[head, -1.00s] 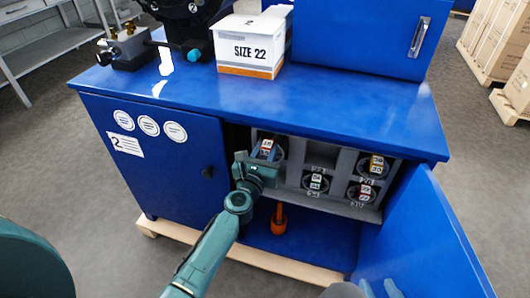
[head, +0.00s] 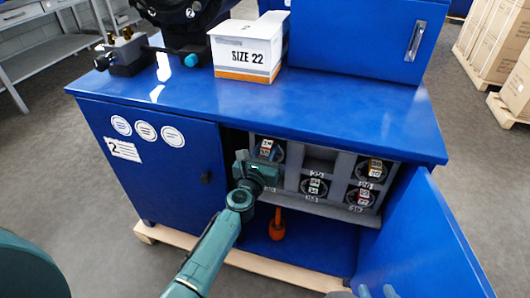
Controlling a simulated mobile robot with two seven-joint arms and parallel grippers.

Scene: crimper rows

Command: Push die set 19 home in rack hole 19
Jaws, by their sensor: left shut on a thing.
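The grey rack (head: 340,163) is inside the open blue cabinet. A die set (head: 267,147) with a small coloured label is at its upper left hole; its number is too small to read surely. My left gripper (head: 263,163) is shut on this die set, just below its label, and covers its lower part and the hole's plate. I cannot tell how deep the die set sits. My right gripper (head: 376,291) seems to show only as pale tips at the bottom edge, by the open door.
Other die sets sit at upper right (head: 375,170), lower middle (head: 314,187) and lower right (head: 362,196). The upper middle hole looks empty. An orange-red tool (head: 277,225) stands below the rack. The blue door (head: 425,245) stands open at right. A SIZE 22 box (head: 247,50) is on top.

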